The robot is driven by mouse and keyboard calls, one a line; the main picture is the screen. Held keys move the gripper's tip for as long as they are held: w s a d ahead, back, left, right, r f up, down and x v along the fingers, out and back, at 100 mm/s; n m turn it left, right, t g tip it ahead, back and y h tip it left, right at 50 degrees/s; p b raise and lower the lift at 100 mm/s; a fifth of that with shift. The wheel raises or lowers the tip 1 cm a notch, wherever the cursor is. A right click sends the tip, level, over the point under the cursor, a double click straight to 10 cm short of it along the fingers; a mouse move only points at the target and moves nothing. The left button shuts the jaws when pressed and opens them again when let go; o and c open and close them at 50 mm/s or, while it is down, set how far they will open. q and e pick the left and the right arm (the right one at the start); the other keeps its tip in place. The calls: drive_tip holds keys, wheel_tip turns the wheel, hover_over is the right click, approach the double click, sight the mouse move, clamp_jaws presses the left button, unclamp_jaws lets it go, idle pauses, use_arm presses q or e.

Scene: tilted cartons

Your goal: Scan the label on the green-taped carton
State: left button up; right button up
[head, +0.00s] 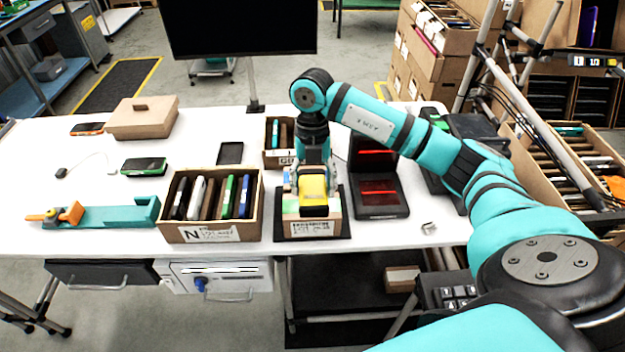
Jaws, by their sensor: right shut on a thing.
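A small open carton (291,207) sits on a black mat at the front middle of the white table, with a printed white label (312,228) on its front face. I cannot make out green tape clearly on any carton; a small greenish patch shows by this one's upper left. My right gripper (312,181) reaches down over this carton and is shut on a yellow block-like object (313,188), which hides much of the carton's inside. A black scanner stand (381,207) with glowing red lines stands just right of the carton. My left gripper is not in view.
An open box (211,233) of upright devices stands close on the left, and another box (271,158) is behind. A closed brown box (141,117), a green-edged phone (144,166) and a teal-and-orange tool (110,214) lie farther left. A monitor (238,25) stands behind.

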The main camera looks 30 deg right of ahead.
drive_tip(key=shift+w, duration=0.1)
drive_tip(key=shift+r+p, duration=0.5)
drive_tip(key=shift+r, duration=0.05)
wheel_tip(320, 180, up, 4)
drive_tip(key=p, duration=0.2)
drive_tip(key=shift+p, duration=0.35)
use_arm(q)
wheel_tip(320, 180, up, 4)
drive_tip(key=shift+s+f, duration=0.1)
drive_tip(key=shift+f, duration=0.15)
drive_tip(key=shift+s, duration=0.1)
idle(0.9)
